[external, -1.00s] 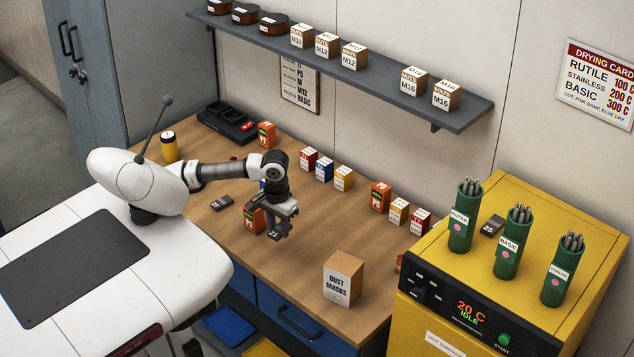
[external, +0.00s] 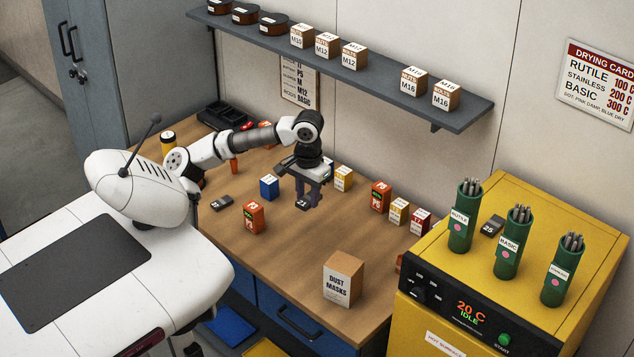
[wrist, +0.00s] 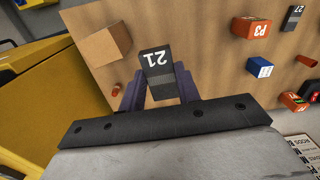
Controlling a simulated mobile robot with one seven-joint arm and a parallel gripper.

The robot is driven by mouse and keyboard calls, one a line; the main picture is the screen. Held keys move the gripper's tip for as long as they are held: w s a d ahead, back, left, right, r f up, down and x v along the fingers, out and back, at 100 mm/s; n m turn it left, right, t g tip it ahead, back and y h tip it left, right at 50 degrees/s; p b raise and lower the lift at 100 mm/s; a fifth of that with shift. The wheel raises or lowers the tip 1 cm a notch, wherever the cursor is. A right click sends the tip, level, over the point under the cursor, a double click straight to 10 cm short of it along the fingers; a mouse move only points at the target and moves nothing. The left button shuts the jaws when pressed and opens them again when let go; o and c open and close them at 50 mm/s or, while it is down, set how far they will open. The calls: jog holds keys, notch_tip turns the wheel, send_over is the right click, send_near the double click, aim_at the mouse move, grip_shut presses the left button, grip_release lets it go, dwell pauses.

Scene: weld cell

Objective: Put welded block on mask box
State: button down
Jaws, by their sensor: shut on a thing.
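The welded block is a small dark grey block marked 21 (wrist: 156,72). My gripper (wrist: 158,88) is shut on it, with purple fingers on either side. In the external view the block (external: 303,205) hangs at the fingertips of my gripper (external: 309,193), above the middle of the wooden bench. The mask box is a brown cardboard box with a white "DUST MASKS" label (external: 338,286). It stands upright near the bench's front edge, in front of and right of my gripper. Its bare top shows in the wrist view (wrist: 98,46), apart from the block.
An orange P3 box (external: 253,217), a blue box (external: 269,187) and another dark block (external: 222,203) stand left of my gripper. Several small boxes (external: 398,210) line the back. The yellow oven (external: 560,335) bounds the bench at right. Bench around the mask box is mostly clear.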

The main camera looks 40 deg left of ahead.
notch_tip(320, 180, up, 8)
send_over(343, 264)
jog(key=shift+m, duration=0.4)
notch_tip(343, 264, down, 20)
jog(key=shift+r+b, duration=0.1)
jog(key=shift+b, duration=0.8)
jog(key=shift+f, duration=0.3)
jog(key=c, duration=1)
grip_release()
jog(key=shift+r, duration=0.1)
jog(key=shift+r, duration=0.1)
notch_tip(343, 264, up, 12)
jog(key=shift+r+b, duration=0.1)
jog(key=shift+b, duration=0.55)
